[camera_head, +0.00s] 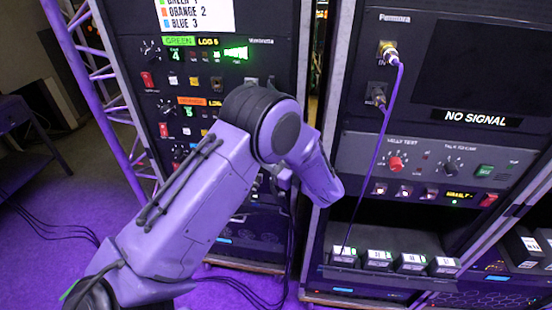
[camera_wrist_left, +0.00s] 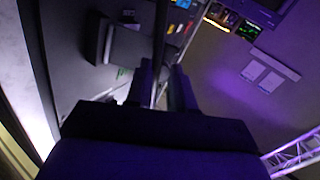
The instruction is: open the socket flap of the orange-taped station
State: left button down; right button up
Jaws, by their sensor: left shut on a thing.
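The orange-taped station is the row with an orange label (camera_head: 192,101) on the left rack. A lit green display sits below the label, and my left arm covers the row's right part. I cannot make out its socket flap in the head view. My left gripper is hidden behind my arm there. In the left wrist view its two fingers (camera_wrist_left: 162,90) are close together, against a dark panel with a raised grey box (camera_wrist_left: 128,46). A thin dark strip (camera_wrist_left: 160,38) runs up from between them; the gripped thing is not clear. My right gripper is out of view.
A green-labelled row (camera_head: 180,41) lies above the orange one. The right rack (camera_head: 412,151) carries a purple cable (camera_head: 385,120) plugged in near its top and hanging to a shelf with several small boxes (camera_head: 377,259). A purple truss (camera_head: 97,75) stands left; loose cables lie on the floor.

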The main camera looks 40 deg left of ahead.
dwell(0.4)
pick_arm(q)
jog(key=c, duration=1)
grip_release()
jog(key=shift+o, duration=0.2)
jog(key=s+d+r+b, duration=0.3)
jog(key=s+d+r, duration=0.5)
jog(key=s+r, duration=0.3)
notch_tip(320, 180, up, 2)
jog(key=shift+s+d+r+b, duration=0.1)
jog(key=shift+s+d+b, duration=0.05)
jog(key=shift+d+b, duration=0.2)
jog(key=shift+a, duration=0.1)
jog(key=shift+c, duration=0.4)
